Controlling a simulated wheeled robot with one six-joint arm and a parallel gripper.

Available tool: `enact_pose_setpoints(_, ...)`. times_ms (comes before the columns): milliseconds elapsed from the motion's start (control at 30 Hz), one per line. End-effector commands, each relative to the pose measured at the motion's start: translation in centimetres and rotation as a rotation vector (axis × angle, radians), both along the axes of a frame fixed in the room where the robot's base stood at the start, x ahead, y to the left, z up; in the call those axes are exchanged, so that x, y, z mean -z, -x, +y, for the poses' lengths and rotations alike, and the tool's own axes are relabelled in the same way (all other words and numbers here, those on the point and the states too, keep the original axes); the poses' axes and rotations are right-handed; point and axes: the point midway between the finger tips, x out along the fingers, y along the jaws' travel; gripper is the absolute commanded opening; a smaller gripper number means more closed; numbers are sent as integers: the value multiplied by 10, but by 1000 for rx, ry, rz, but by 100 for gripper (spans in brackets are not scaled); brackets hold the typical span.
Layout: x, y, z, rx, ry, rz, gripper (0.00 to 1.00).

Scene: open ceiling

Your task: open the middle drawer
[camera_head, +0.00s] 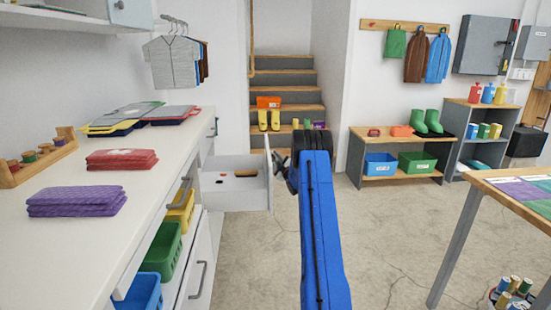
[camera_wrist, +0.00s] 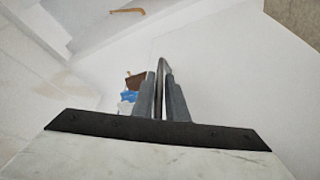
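A white drawer (camera_head: 235,192) stands well out from the long white counter on the left, with a few small items inside. One counter handle (camera_head: 213,128) lies above it at the far end. My gripper (camera_head: 279,163) is at the outer face of this drawer, at the end of my blue arm. In the wrist view, the two grey fingers (camera_wrist: 161,98) stand close on either side of a curved metal drawer handle (camera_wrist: 161,68) and appear shut on it. The arm hides part of the handle area in the head view.
Folded cloths (camera_head: 76,200) lie on the counter (camera_head: 65,260). Bins, including a green one (camera_head: 162,250), sit beneath it. A worktable (camera_head: 490,185) stands at the right. Bare floor (camera_head: 390,240) lies between, with stairs (camera_head: 287,75) behind.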

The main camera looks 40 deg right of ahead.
Motion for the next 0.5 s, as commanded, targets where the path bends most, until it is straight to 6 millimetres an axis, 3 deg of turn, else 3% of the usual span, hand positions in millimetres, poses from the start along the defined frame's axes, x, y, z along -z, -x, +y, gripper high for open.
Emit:
enact_pose_setpoints(333, 0, 1, 0, 0, 0, 0, 17)
enact_pose_setpoints(500, 4, 15, 4, 0, 0, 1, 17)
